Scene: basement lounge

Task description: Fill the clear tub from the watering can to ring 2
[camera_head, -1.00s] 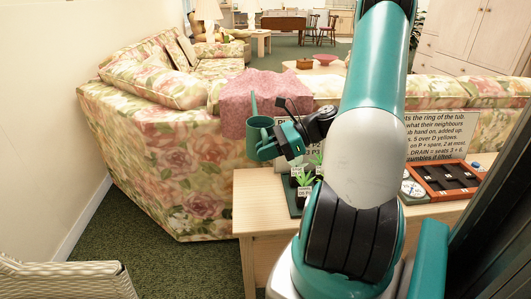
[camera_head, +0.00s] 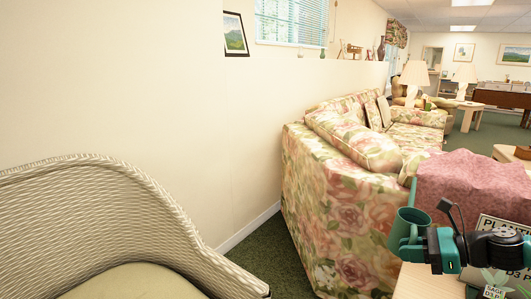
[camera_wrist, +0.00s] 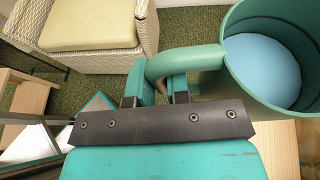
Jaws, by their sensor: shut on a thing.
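The green watering can (camera_head: 408,228) is at the lower right of the head view, above the near edge of the wooden table. My gripper (camera_head: 428,248) is shut on its handle. In the wrist view my gripper (camera_wrist: 160,92) has its two fingers at the handle of the watering can (camera_wrist: 240,88), and pale blue water shows inside the can. The can looks upright in the head view. I do not see the clear tub or its rings in either view now.
A sign (camera_head: 492,232) and a labelled potted plant (camera_head: 496,284) stand on the table (camera_head: 415,284). A floral sofa (camera_head: 335,215) with a pink cloth (camera_head: 475,185) is behind. A wicker chair (camera_head: 110,215) fills the lower left. Green carpet (camera_head: 258,245) lies between.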

